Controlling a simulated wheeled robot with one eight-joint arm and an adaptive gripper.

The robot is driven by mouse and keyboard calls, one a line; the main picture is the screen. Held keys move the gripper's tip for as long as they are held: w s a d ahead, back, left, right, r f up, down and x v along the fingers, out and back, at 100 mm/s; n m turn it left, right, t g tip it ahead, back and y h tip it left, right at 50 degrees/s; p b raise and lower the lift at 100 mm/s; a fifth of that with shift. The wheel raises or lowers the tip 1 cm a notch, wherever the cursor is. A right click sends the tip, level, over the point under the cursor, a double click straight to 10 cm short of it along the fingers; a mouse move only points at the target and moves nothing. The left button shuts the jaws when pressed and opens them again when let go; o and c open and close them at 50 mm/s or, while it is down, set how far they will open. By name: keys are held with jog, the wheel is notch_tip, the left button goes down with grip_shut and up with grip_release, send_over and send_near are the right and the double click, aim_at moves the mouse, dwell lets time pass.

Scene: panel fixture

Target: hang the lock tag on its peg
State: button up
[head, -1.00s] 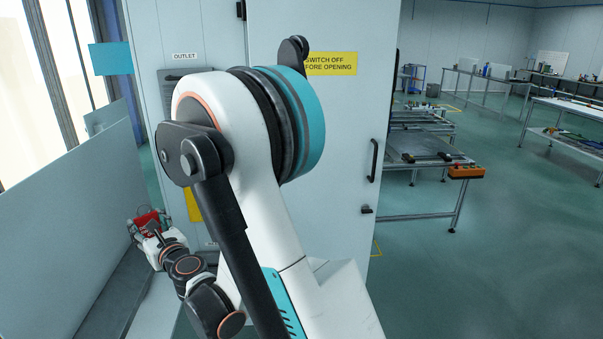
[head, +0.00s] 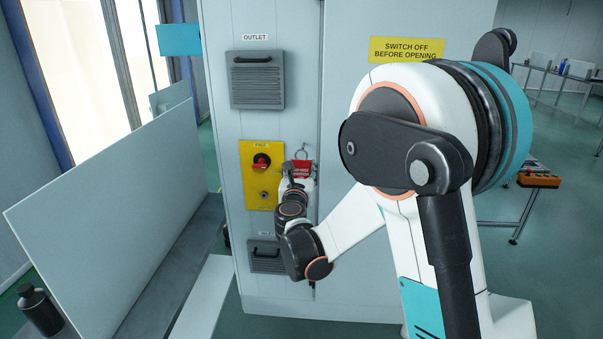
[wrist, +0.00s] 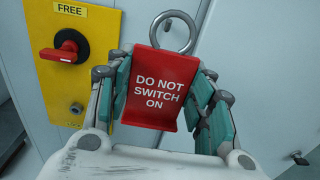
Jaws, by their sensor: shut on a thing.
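The red lock tag (wrist: 158,88) reads "DO NOT SWITCH ON" and has a metal ring (wrist: 174,34) at its top. My gripper (wrist: 160,95) is shut on the tag, with a finger along each side. The tag (head: 302,168) also shows in the head view, upright, just right of the yellow panel (head: 244,170). The ring appears free of any support. My gripper (head: 296,183) is partly hidden behind my wrist in the head view.
A red rotary switch (wrist: 66,50) sits under a "FREE" label on the panel, left of the tag. Vents (head: 257,92) are above and below the panel. A pale board (head: 110,200) and a dark bottle (head: 40,310) stand at the left.

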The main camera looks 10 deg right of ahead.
jog(key=shift+f+p+x, duration=0.15)
jog(key=shift+x, duration=1.35)
jog(key=shift+f+p+x, duration=0.1)
jog(key=shift+p+x, duration=0.05)
jog(key=shift+x, duration=1.35)
jog(key=shift+w+d+f+b, duration=0.15)
jog(key=shift+w+f+b, duration=0.4)
jog(key=shift+w, duration=0.1)
jog(key=o, duration=1.1)
